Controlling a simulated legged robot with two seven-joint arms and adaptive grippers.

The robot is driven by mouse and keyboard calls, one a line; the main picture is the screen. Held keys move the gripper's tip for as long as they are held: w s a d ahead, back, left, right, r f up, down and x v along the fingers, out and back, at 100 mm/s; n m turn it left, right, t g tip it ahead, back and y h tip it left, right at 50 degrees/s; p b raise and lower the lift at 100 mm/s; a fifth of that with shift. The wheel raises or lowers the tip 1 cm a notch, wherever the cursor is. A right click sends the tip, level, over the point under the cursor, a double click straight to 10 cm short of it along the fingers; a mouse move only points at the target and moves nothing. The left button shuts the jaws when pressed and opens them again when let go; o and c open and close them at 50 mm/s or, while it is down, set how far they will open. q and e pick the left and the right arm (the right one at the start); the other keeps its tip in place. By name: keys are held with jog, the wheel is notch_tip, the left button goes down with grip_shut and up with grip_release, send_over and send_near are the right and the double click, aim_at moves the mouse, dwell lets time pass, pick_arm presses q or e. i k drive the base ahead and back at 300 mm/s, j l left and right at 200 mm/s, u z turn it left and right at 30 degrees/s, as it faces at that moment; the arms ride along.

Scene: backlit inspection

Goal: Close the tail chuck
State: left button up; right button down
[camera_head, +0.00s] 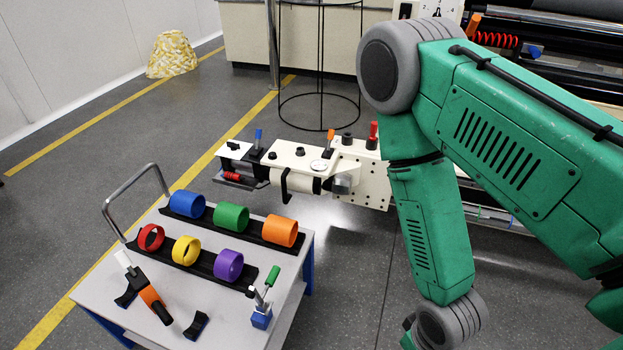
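A cream-white machine unit (300,158) with a cylindrical body stands in the middle of the camera_head view. It carries a blue lever (258,137), an orange lever (330,135), a red handle (373,130) and a small round dial (318,165). A red coil (231,176) sits at its left end. No part is clearly identifiable as the tail chuck, and I cannot tell whether it is open or closed. My green right arm comes in from the right, hides the unit's right side and bends down to the bottom edge. Neither gripper shows.
A grey cart (225,318) at lower left holds two black racks with several coloured rings, such as a blue ring (187,204). An orange-and-black tool (152,299) and a green-handled clamp (266,292) lie or stand at its front. A black wire stand (320,75) is behind.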

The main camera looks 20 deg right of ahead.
aim_at(360, 179)
jog(key=k+u, duration=0.1)
jog(key=u, duration=0.65)
jog(key=k+u, duration=0.15)
jog(key=u, duration=0.2)
jog(key=l+u, duration=0.15)
jog(key=l, duration=2.4)
jog(key=i+l, duration=0.1)
jog(key=l, duration=0.25)
jog(key=i+l, duration=0.15)
jog(key=l, duration=0.15)
jog(key=i+l, duration=0.1)
jog(key=l, duration=0.25)
jog(key=i+l, duration=0.15)
jog(key=l, duration=0.15)
